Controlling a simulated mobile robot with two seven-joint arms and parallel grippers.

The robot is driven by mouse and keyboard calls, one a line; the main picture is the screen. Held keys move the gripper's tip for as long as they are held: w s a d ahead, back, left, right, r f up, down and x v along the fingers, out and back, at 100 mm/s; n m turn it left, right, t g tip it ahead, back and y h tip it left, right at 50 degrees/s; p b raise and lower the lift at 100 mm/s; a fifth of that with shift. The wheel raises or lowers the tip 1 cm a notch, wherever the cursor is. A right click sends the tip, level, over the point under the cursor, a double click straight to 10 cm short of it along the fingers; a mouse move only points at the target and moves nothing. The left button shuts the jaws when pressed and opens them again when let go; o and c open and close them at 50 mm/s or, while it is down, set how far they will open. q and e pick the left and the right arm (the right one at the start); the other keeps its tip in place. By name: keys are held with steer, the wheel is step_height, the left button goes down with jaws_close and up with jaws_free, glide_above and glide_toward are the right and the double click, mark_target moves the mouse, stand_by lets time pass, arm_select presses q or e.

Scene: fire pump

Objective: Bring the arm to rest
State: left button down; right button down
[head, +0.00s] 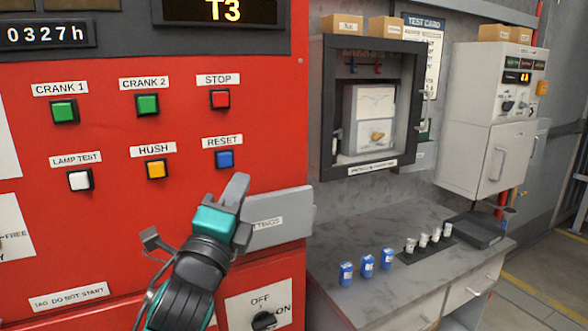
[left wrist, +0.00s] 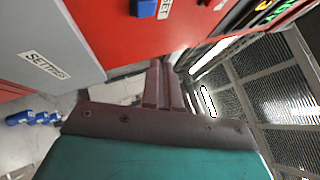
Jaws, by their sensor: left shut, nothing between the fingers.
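My left gripper (head: 236,186) is in front of the red control panel (head: 110,225), just below the blue RESET button (head: 224,159) and beside the grey SETTINGS cover (head: 280,218). Its fingers are together with nothing between them. In the left wrist view the closed fingers (left wrist: 162,85) point past the panel's edge, with the blue button (left wrist: 143,8) above them. I cannot tell whether the gripper touches the panel or the cover. My right gripper is in neither view.
The panel has CRANK, STOP, LAMP TEST and HUSH buttons. An OFF/ON knob (head: 264,320) sits below. To the right, a grey bench (head: 350,240) carries blue containers (head: 367,266), small white-topped items and a dark box (head: 472,232). An open recorder cabinet (head: 330,100) hangs above it.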

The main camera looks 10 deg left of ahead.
arm_select(q)
steer(key=s+f+n+g, duration=0.2)
steer(key=f+n, duration=0.1)
steer(key=f, duration=0.5)
steer(key=s+a+f+n+g, duration=0.1)
steer(key=f+n+g, duration=0.15)
steer(key=f, duration=0.45)
steer(key=s+f+n+g, duration=0.1)
steer(key=s+f+n, duration=0.15)
steer(key=f, duration=0.55)
steer(key=s+a+f+n+g, duration=0.1)
steer(key=s+f+n+g, duration=0.5)
steer(key=s+f+n, duration=0.5)
steer(key=s+f, duration=0.5)
steer(key=f, duration=0.3)
steer(key=shift+s+a+f+n, duration=0.15)
steer(key=shift+f+n, duration=0.2)
steer(key=shift+n, duration=0.05)
